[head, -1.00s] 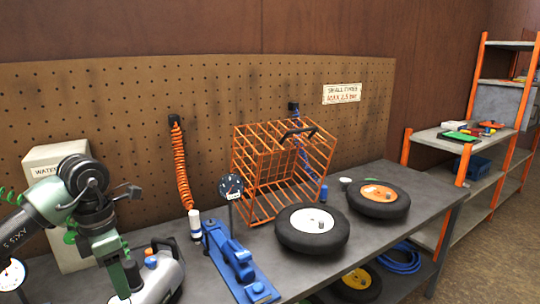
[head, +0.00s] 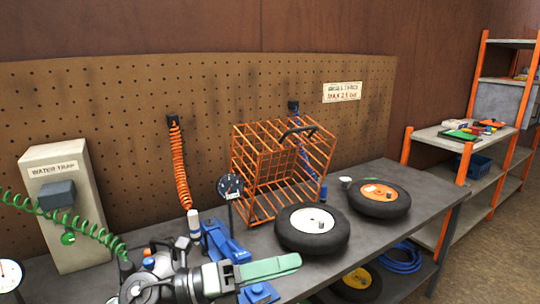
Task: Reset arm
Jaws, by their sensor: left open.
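My left arm reaches in low at the bottom left of the head view, over the front of the workbench (head: 400,222). My left gripper (head: 272,269) points right, with a green finger stretched across the blue tool (head: 222,240) on the bench. The gripper is open, and nothing shows held in it. Whether it touches the blue tool I cannot tell. My right gripper is out of view.
A dial gauge (head: 230,186) stands before the cage. The water trap box (head: 62,215) with a green coiled hose is at left.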

